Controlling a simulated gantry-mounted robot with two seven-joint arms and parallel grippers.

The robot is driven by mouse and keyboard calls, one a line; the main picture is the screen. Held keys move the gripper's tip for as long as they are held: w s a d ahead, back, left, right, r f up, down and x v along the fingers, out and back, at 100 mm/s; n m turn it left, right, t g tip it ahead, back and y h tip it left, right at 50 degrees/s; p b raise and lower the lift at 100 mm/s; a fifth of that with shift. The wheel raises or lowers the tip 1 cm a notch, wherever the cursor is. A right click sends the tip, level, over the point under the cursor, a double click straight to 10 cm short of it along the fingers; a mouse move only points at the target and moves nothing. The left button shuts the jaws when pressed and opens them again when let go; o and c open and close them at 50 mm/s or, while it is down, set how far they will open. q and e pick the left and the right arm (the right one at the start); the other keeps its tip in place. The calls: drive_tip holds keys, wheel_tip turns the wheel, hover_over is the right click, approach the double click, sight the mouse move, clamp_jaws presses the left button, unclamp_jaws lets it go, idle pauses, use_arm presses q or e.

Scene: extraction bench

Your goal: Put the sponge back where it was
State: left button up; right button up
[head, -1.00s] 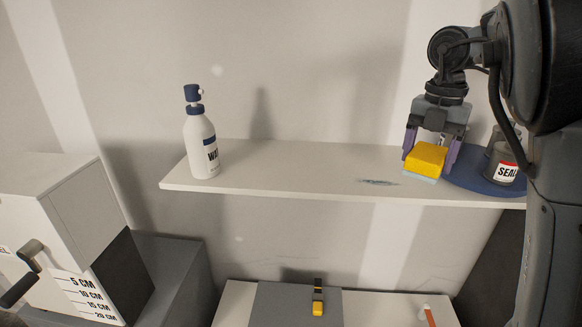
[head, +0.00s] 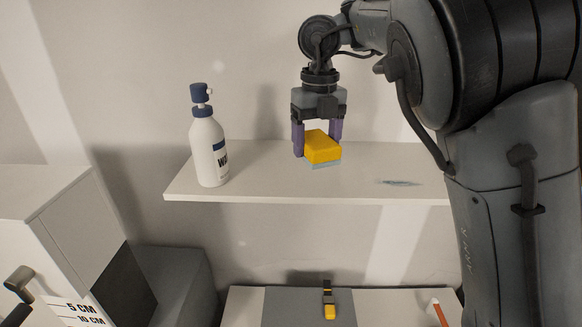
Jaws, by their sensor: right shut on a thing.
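The sponge (head: 322,147) is a yellow block with a pale blue underside. My right gripper (head: 319,143) is shut on it, with a purple finger on each side. It holds the sponge over the middle of the white shelf (head: 260,180); I cannot tell for sure whether its underside touches the shelf. A bluish smear (head: 398,183) lies on the shelf to the right of the sponge. My left gripper is not in view.
A white spray bottle with a blue top (head: 207,150) stands at the shelf's left end. Bare shelf lies between it and the sponge. My right arm hides the shelf's right end. Below are a grey mat (head: 290,305) with a yellow-and-black item (head: 329,305) and an orange-and-white tool (head: 439,312).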

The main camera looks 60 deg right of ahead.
hover_over(292, 181)
wheel_tip(292, 181, down, 3)
drive_tip(key=shift+p, duration=0.35)
drive_tip(key=shift+f, duration=2.05)
drive_tip(key=shift+f, duration=0.15)
drive_tip(key=o, duration=1)
wheel_tip(292, 181, up, 12)
drive_tip(key=shift+r, duration=0.15)
